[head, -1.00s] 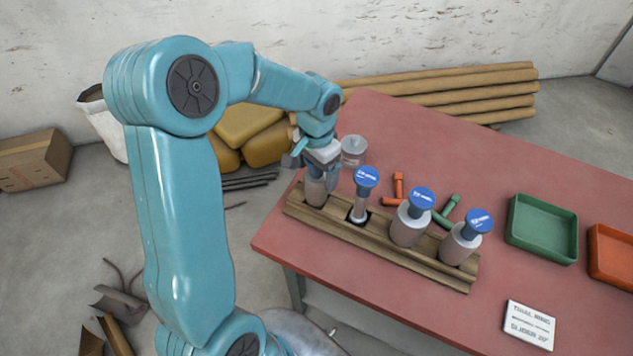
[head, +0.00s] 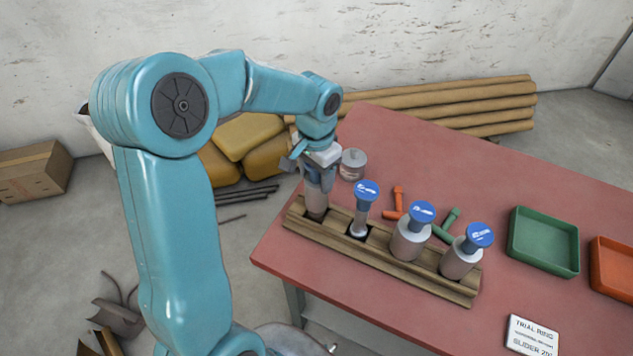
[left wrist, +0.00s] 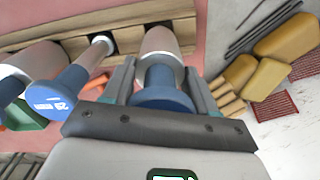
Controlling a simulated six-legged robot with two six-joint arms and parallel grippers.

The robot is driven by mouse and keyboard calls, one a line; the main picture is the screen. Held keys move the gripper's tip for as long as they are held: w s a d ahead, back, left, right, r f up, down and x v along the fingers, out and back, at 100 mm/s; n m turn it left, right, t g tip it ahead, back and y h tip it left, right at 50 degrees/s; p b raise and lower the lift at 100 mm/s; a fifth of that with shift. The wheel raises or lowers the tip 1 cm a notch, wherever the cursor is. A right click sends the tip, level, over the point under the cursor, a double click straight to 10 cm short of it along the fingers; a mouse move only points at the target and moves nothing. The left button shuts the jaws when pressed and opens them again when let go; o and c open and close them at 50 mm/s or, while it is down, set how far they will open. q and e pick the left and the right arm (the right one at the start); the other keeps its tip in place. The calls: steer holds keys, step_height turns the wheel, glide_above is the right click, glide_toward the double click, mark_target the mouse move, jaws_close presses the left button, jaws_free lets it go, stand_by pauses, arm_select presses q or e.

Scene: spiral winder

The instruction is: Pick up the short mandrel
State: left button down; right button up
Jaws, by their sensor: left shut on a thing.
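The mandrel at the left end of the wooden rack (head: 400,262) has a grey cylindrical body (head: 316,203). My left gripper (head: 319,172) is shut on it, above its dark rack slot. In the left wrist view the held mandrel (left wrist: 160,45) shows its blue knob between the two fingers. Whether its lower end is clear of the slot cannot be told. A thin metal mandrel (head: 361,213) and two thick grey mandrels (head: 410,238) (head: 461,256), all with blue labelled caps, stand in the other slots. My right gripper is not in view.
A grey round can (head: 352,164) stands behind the rack. Orange (head: 398,201) and green (head: 447,218) T-shaped pieces lie beyond it. A green tray (head: 543,243), an orange tray (head: 613,266) and a label card (head: 531,337) are right. The back of the red table is clear.

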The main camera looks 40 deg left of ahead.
arm_select(q)
step_height(320, 180, up, 22)
steer(key=p, duration=0.5)
steer(key=shift+p, duration=0.3)
stand_by(1.1)
